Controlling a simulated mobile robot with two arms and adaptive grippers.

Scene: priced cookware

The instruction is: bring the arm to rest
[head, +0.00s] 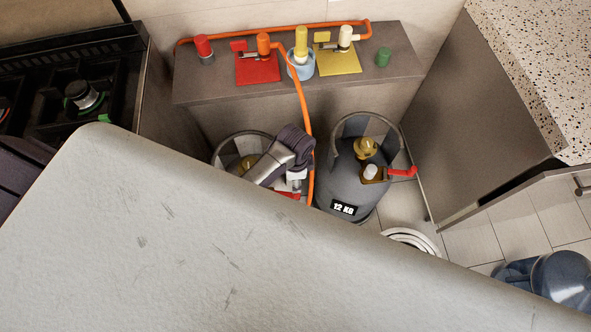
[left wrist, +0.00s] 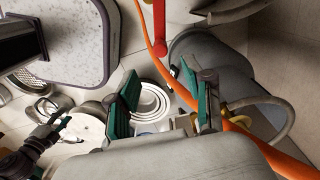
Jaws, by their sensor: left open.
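My left gripper (head: 287,155) is partly visible in the head view, over the left gas cylinder (head: 233,147) below the grey shelf. In the left wrist view its green-padded fingers (left wrist: 163,103) are spread apart, with nothing seen held between them. An orange hose (left wrist: 157,47) runs close by the fingers. The right gripper is not seen in the head view.
The right gas cylinder (head: 342,180), marked 12 KG, stands beside my left gripper. The shelf (head: 210,88) holds red, orange and yellow valve pieces. A hob (head: 50,115) is at left, a speckled counter (head: 545,65) at right.

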